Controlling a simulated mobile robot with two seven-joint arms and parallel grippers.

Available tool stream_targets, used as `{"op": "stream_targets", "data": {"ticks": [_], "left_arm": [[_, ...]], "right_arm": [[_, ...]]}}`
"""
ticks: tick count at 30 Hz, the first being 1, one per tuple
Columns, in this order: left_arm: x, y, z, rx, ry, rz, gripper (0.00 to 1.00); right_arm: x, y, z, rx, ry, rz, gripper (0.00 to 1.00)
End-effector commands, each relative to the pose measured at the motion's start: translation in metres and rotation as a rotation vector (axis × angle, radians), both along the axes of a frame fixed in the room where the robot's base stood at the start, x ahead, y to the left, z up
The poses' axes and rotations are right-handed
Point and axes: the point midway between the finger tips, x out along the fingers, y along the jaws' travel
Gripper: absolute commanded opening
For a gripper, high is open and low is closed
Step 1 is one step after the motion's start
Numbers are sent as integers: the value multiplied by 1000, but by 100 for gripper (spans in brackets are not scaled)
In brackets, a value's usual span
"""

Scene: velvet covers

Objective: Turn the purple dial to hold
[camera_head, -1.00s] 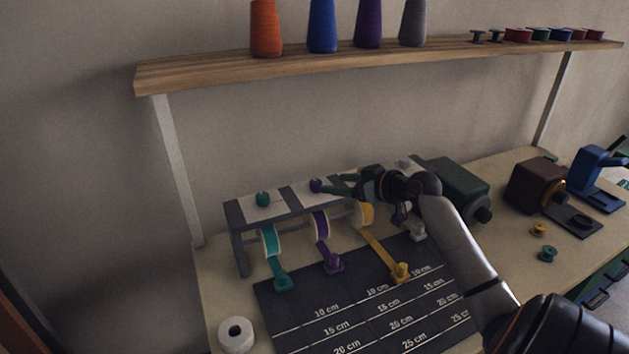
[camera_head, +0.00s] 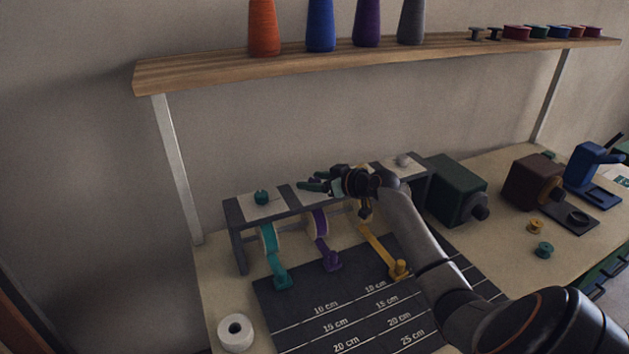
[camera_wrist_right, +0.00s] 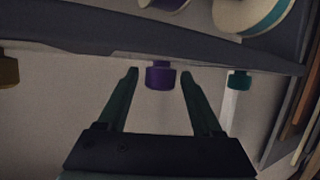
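The purple dial (camera_wrist_right: 160,75) shows in the right wrist view, on the pale top of the dial rack (camera_head: 236,216). In the head view my right gripper hides it. My right gripper (camera_head: 312,185) is open over the rack. In the wrist view its two fingertips (camera_wrist_right: 158,76) stand one on each side of the purple dial, with gaps visible; I cannot tell how deep the dial sits between them. The dial's pointer and the hold mark are not readable. A purple ribbon spool (camera_head: 318,223) hangs below the rack. My left gripper is not in view.
A teal dial (camera_head: 262,197) is left of the gripper; a yellowish dial (camera_wrist_right: 8,72) shows at the wrist view's left edge. A grey knob (camera_head: 403,160) and a dark green machine (camera_head: 457,190) are to the right. A wooden shelf (camera_head: 200,70) with thread cones hangs above.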

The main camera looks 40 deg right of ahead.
Motion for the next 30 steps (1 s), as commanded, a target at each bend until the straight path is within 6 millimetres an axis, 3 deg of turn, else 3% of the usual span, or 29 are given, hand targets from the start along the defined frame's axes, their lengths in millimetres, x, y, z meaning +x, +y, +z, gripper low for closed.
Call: {"op": "stream_targets", "data": {"ticks": [2, 17, 30], "left_arm": [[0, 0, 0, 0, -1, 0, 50], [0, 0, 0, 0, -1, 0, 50], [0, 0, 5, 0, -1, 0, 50]], "right_arm": [[0, 0, 0, 0, 0, 0, 56], [0, 0, 0, 0, 0, 0, 0], [0, 1, 1, 2, 0, -35, 0]]}}
